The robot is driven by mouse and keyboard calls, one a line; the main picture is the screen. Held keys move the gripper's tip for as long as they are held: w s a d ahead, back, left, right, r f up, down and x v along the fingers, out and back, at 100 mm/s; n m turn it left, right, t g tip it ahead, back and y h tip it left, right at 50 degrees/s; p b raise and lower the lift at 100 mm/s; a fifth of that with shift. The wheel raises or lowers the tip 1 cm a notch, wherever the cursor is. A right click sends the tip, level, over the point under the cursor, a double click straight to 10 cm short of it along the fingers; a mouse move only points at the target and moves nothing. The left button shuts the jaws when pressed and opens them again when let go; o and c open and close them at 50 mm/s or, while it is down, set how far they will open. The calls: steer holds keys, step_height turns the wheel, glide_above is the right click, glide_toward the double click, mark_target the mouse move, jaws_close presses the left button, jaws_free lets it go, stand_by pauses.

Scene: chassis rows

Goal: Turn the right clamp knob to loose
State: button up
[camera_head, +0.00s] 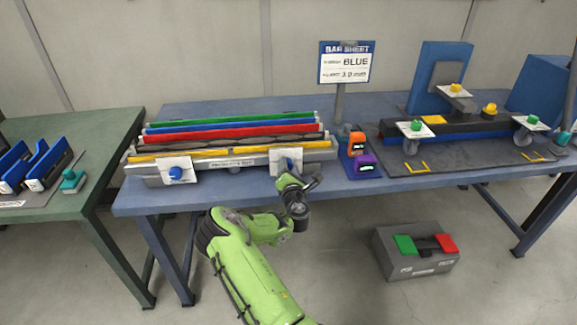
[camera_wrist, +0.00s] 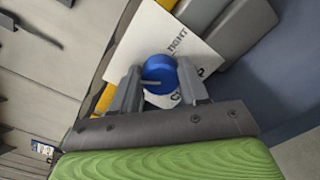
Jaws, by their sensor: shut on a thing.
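The right clamp knob is a round blue knob (camera_wrist: 160,70) on a white label plate (camera_wrist: 187,48) in the wrist view. The words TIGHT and, partly covered, CLAMP show on the plate. A pale line marks the knob's face. My gripper (camera_wrist: 161,86) is shut on the knob, one finger on each side. In the head view my gripper (camera_head: 288,180) reaches the right white plate (camera_head: 281,158) on the front of the grey bar rack (camera_head: 230,157), and my wrist hides part of the knob there. The left clamp knob (camera_head: 175,172) is blue, on its own white plate.
Blue, green, red, dark and yellow bars (camera_head: 240,134) lie along the rack. A sign (camera_head: 346,62) reading BLUE stands behind. Orange and purple devices (camera_head: 362,158) sit right of the rack. A grey box (camera_head: 415,262) with green and red pads stands on the floor.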

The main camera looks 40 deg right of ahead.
steer(key=n+p, duration=0.3)
steer(key=n, duration=0.2)
steer(key=shift+a+n, duration=0.15)
steer(key=shift+n, duration=0.15)
steer(key=n+p, duration=0.2)
steer(key=n, duration=0.2)
steer(key=shift+w+n+p, duration=0.1)
steer(key=shift+n+p, duration=0.2)
steer(key=shift+n, duration=0.1)
steer(key=o, duration=1.1)
steer(key=shift+c, duration=0.2)
steer(key=shift+a, duration=0.1)
